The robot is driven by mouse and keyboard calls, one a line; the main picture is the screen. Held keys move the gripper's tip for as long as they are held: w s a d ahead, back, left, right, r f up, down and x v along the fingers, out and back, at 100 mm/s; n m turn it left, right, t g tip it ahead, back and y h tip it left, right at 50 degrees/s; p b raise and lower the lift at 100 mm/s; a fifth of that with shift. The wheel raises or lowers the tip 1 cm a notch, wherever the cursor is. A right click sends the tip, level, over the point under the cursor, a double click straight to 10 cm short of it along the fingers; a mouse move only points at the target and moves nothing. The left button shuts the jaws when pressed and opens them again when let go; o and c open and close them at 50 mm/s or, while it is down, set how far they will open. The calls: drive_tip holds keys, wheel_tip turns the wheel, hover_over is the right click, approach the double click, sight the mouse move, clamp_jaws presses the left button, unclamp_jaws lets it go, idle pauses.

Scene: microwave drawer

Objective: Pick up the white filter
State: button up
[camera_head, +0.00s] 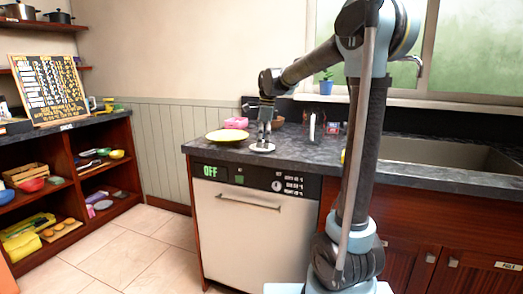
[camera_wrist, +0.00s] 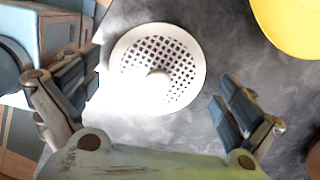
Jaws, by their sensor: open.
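The white filter (camera_wrist: 150,98) is a round disc with dark holes and a small knob in its middle. In the wrist view it lies flat on the dark countertop, just ahead of and between the fingers of my gripper (camera_wrist: 158,95). In the head view the white filter (camera_head: 262,147) is near the counter's front edge, and my gripper (camera_head: 264,138) points down right above it. The gripper is open, its fingers spread apart, with nothing visibly held. Whether a finger touches the filter cannot be told.
A yellow plate (camera_head: 227,135) lies left of the filter, with a pink item (camera_head: 236,123) behind it. A brown bowl (camera_head: 277,121) stands behind the gripper. A paper-towel-like white upright item (camera_head: 312,127) is to the right. The sink (camera_head: 440,152) is farther right.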

drive_tip(key=shift+c, duration=0.2)
drive_tip(key=c, duration=1.2)
drive_tip(key=shift+o, duration=0.2)
